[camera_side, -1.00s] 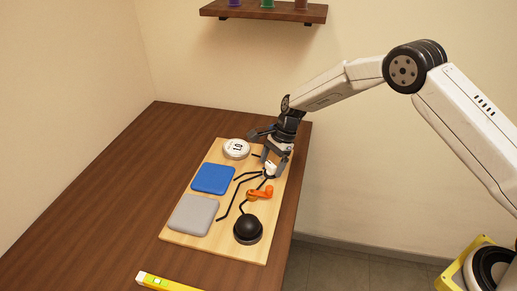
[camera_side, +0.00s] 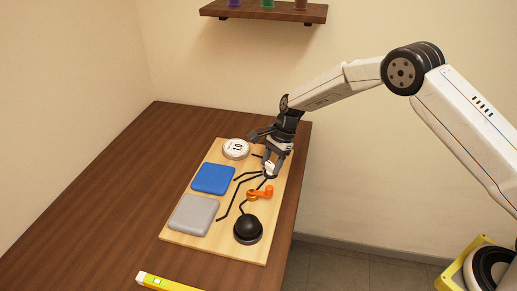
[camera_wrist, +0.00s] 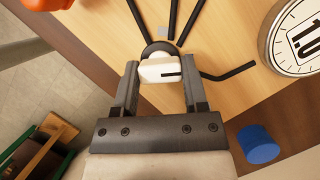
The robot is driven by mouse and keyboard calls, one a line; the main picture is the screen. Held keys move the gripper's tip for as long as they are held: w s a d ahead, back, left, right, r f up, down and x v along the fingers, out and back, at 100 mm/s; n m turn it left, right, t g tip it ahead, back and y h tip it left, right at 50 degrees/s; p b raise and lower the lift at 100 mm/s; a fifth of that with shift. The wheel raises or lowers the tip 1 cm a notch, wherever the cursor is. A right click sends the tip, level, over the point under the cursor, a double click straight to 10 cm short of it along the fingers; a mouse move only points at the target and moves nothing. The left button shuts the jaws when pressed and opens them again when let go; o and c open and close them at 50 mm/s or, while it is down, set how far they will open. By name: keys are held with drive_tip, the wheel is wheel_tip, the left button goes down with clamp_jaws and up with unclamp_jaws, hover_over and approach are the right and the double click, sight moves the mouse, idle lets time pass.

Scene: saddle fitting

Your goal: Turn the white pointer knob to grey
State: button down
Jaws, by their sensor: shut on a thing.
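The white pointer knob (camera_wrist: 158,70) sits between the fingers of my gripper (camera_wrist: 160,76) in the wrist view. It has a dark line on its face, toward the right of that view. In the side view the knob (camera_side: 269,168) is partly hidden by my gripper (camera_side: 274,163). My gripper is shut on the knob, pointing down at the board. Black lines fan out from the knob's round base. The grey pad (camera_side: 193,214) lies at the board's near left, with the blue pad (camera_side: 213,178) behind it.
The wooden board (camera_side: 175,238) also carries an orange handle (camera_side: 262,192), a black dome (camera_side: 248,228) and a white dial marked 1.0 (camera_side: 236,148). A yellow bar (camera_side: 168,283) lies on the table's near edge. A blue round object (camera_wrist: 258,144) shows in the wrist view. The table left of the board is clear.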

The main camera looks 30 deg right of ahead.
drive_tip(key=n+g, duration=0.1)
drive_tip(key=n, duration=0.3)
drive_tip(key=shift+w+h, duration=0.1)
drive_tip(key=shift+h, duration=0.3)
drive_tip(key=n, duration=0.2)
drive_tip(key=n+g+h, duration=0.1)
drive_tip(key=n, duration=0.1)
drive_tip(key=shift+a+g, duration=0.1)
drive_tip(key=shift+g, duration=0.2)
drive_tip(key=n+h, duration=0.1)
drive_tip(key=n, duration=0.2)
drive_tip(key=shift+n+g, duration=0.3)
drive_tip(key=shift+a+n+h, duration=0.1)
drive_tip(key=shift+n+h, duration=0.6)
drive_tip(key=shift+n, duration=1)
drive_tip(key=shift+c, duration=0.6)
unclamp_jaws()
drive_tip(key=shift+r, duration=0.15)
drive_tip(key=v, duration=0.7)
drive_tip(key=shift+w, duration=0.3)
